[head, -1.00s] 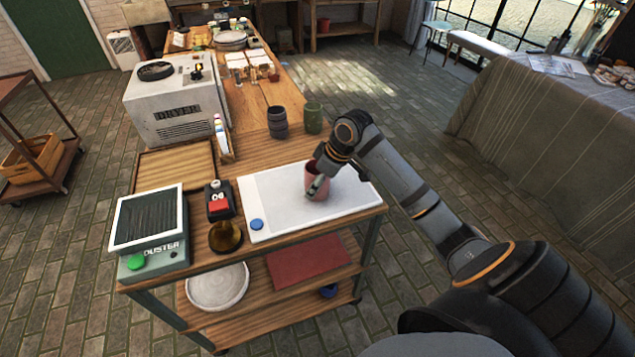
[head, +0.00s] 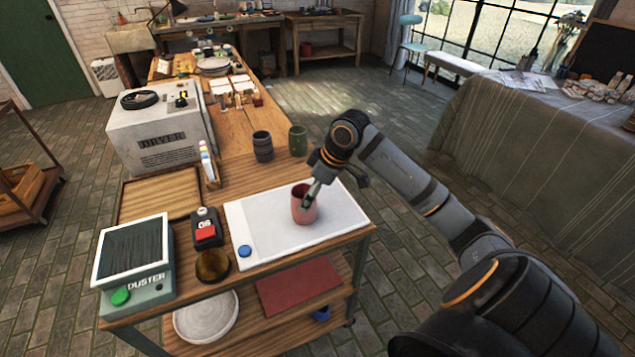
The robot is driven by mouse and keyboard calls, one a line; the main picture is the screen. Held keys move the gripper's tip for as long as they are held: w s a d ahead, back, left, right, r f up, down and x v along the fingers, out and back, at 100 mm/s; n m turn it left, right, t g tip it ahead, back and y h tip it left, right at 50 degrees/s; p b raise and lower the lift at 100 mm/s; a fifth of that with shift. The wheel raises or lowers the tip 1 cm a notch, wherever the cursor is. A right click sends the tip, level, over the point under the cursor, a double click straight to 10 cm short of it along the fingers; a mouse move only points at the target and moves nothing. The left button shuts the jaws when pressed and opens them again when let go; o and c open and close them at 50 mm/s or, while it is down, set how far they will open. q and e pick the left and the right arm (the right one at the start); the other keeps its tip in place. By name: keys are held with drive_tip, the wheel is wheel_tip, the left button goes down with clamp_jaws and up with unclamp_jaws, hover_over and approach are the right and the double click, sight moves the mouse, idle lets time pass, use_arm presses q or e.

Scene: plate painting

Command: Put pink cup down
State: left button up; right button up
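The pink cup (head: 303,210) stands upright on the white board (head: 275,238) at the right end of the near wooden table. My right gripper (head: 335,190) is at the cup's right side. Its fingers look spread: one tip overlaps the cup's right rim and side, the other sticks out to the right, clear of the cup. Whether the near finger touches the cup or is inside its rim I cannot tell. My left gripper is not in view.
A dark grey cup (head: 262,146) and a green cup (head: 298,140) stand behind the board. A blue button (head: 245,251) is at its front left corner. Left are a red-and-black device (head: 206,230), an amber bowl (head: 212,265) and the duster (head: 135,262). The board's right part is clear.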

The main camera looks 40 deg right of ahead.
drive_tip(key=v, duration=0.5)
drive_tip(key=shift+s+r, duration=0.15)
drive_tip(key=shift+r, duration=0.25)
